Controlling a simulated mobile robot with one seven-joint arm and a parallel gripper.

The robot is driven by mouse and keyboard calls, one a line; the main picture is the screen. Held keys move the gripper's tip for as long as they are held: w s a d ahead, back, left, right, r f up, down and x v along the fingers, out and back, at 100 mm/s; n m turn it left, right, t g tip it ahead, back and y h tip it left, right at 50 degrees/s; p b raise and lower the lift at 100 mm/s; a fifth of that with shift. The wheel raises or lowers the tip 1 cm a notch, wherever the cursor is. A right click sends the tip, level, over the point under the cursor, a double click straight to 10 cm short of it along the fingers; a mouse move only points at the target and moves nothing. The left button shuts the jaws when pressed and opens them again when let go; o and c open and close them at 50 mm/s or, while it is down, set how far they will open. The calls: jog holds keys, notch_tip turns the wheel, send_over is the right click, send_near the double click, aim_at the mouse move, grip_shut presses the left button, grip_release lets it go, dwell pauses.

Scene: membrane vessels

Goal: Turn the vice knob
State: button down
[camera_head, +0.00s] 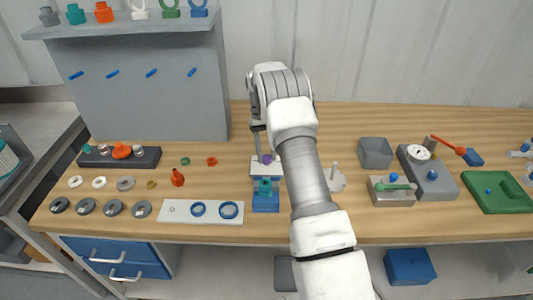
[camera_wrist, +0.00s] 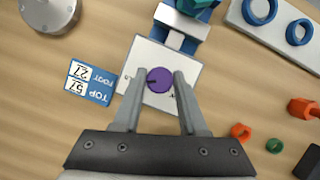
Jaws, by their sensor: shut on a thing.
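The purple round knob (camera_wrist: 160,80) sits over a white square plate (camera_wrist: 186,70) in the wrist view. It also shows in the head view (camera_head: 267,158), partly beside my arm. My gripper (camera_wrist: 160,77) comes at it from above, with one finger on each side, and is shut on it. A dark mark shows on the knob's left edge. The blue and white vice body (camera_wrist: 180,30) lies beyond the plate in the wrist view, and in the head view its blue base (camera_head: 265,205) stands nearer me. A teal part (camera_head: 264,186) is at the vice.
A blue label card (camera_wrist: 90,83) lies beside the plate. A white strip with blue rings (camera_head: 200,211) is left of the vice. Small red (camera_wrist: 240,131) and green (camera_wrist: 274,145) rings lie nearby. A round metal piece (camera_head: 335,180) stands right of my arm.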

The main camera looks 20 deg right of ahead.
jog(key=shift+c, duration=2.2)
grip_release()
jog(key=shift+r, duration=0.1)
jog(key=p+v, duration=0.1)
jog(key=v, duration=1)
jog(key=shift+r+p, duration=0.35)
jog(key=shift+r, duration=0.05)
jog(key=shift+w+r, duration=0.1)
jog(key=shift+w, duration=0.05)
